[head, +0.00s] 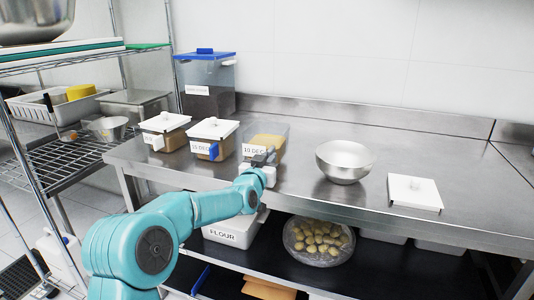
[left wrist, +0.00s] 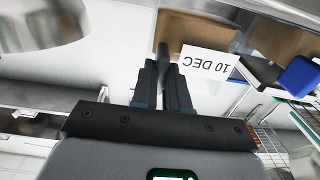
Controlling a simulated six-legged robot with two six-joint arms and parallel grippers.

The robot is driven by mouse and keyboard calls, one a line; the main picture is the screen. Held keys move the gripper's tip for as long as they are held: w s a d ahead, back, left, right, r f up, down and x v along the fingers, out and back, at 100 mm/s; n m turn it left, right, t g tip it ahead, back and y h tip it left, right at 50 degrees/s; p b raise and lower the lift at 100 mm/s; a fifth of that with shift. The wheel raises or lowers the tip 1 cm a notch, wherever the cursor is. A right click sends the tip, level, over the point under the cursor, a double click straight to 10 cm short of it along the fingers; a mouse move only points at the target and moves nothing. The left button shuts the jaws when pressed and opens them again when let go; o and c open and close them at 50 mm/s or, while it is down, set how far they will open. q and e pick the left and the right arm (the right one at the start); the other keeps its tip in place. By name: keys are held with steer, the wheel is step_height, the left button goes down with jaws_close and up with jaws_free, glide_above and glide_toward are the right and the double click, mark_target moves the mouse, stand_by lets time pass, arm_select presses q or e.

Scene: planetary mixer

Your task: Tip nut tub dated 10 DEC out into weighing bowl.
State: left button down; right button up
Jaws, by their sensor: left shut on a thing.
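The nut tub dated 10 DEC (head: 250,150) stands lidless on the steel bench, upright, with tan contents; its 10 DEC label also shows upside down in the left wrist view (left wrist: 208,62). My left gripper (head: 264,158) is at the tub's front, beside the label. In the left wrist view its fingers (left wrist: 168,70) are shut on the tub's handle, which they mostly hide. The weighing bowl (head: 343,162), round and steel, stands to the right of the tub, apart from it; its inside looks empty. My right gripper is not in view.
Two lidded tubs stand left of it: the nearer one (head: 211,138) with a blue handle, the other (head: 164,130) with a white one. A blue-lidded bin (head: 206,83) stands behind. A white lid (head: 414,192) lies right of the bowl. Bench between tub and bowl is clear.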

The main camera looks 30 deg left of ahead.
mark_target(273, 141)
arm_select(q)
steer(key=shift+r+p, duration=0.95)
steer(key=shift+r, duration=1.15)
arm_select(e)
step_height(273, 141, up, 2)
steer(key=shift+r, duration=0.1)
arm_select(q)
steer(key=shift+s+f, duration=0.1)
steer(key=shift+f, duration=0.05)
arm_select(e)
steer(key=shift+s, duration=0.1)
